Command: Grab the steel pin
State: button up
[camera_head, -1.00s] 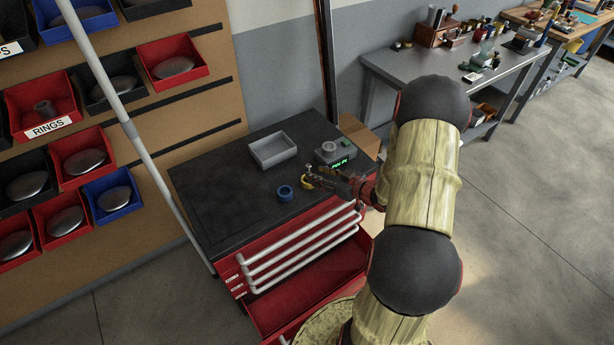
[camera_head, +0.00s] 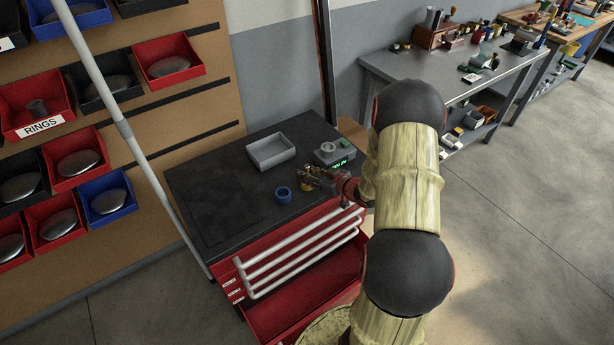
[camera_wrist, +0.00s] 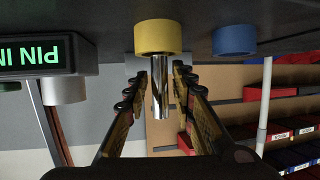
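The steel pin (camera_wrist: 161,88) is a shiny cylinder standing in a yellow ring-shaped holder (camera_wrist: 158,37); the wrist picture is upside down. My gripper (camera_wrist: 159,76) is open, with one finger on each side of the pin. Gaps show between the pin and both fingers. In the head view my gripper (camera_head: 309,178) is over the cabinet's black top (camera_head: 215,205), at the yellow holder, which it largely covers. The pin is too small there to make out clearly.
A blue ring (camera_head: 283,193) stands just left of my gripper. A grey tray (camera_head: 271,151) and a grey device with a green display (camera_head: 336,155) sit behind. The display (camera_wrist: 36,55) reads "PIN IN". An open red drawer (camera_head: 300,300) juts out below.

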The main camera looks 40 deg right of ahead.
grip_shut()
jog(key=shift+r, duration=0.1)
dwell(0.5)
